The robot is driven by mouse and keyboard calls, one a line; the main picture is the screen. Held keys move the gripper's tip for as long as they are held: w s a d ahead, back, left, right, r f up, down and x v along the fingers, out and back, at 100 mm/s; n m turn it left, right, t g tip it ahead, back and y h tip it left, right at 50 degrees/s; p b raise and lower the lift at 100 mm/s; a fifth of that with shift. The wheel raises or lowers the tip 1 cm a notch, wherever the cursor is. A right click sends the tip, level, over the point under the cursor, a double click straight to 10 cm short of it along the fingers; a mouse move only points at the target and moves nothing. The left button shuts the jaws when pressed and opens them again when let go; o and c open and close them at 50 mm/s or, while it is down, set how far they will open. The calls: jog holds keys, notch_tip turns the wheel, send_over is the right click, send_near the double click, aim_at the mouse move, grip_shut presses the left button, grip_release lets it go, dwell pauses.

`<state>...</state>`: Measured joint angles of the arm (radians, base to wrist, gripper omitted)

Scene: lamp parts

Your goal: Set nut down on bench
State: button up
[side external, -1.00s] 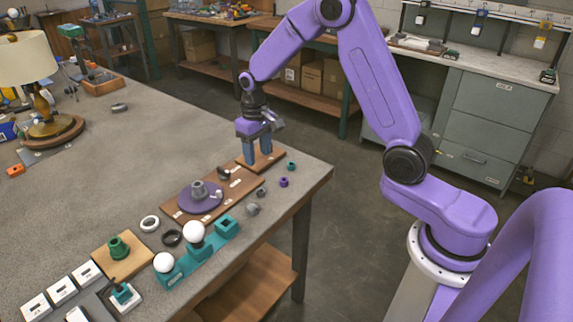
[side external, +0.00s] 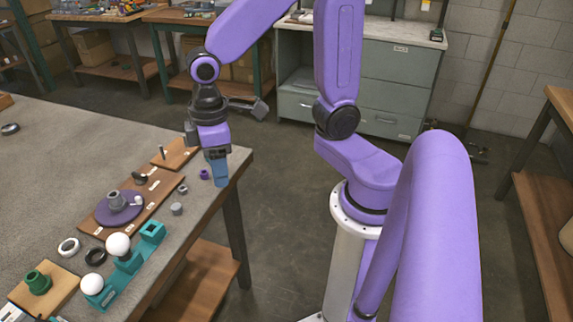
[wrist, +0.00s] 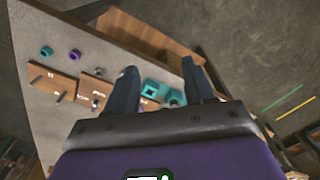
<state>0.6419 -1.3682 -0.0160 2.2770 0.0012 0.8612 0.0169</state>
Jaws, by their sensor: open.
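A purple nut (side external: 204,174) rests on the bench near its right edge; it also shows in the wrist view (wrist: 75,56). A teal nut (wrist: 46,52) rests on the bench beside it in the wrist view and is not visible in the side view, where my gripper covers that area. Grey parts, one small and ring-like (side external: 182,189) and one bulkier (side external: 177,209), lie near the front edge. My gripper (side external: 219,183) is at the bench's right edge, pointing down. In the wrist view its fingers (wrist: 158,68) are apart with nothing seen between them.
A small wooden board (side external: 180,153) with upright pegs lies behind the nuts. A longer board (side external: 158,185) carries a purple disc (side external: 118,207). A teal holder (side external: 127,265) with white bulbs stands in front.

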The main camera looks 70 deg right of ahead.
jog(key=s+d+n, duration=0.3)
jog(key=s+n, duration=0.1)
jog(key=s, duration=0.9)
jog(key=shift+d+r, duration=0.15)
jog(key=shift+r, duration=0.3)
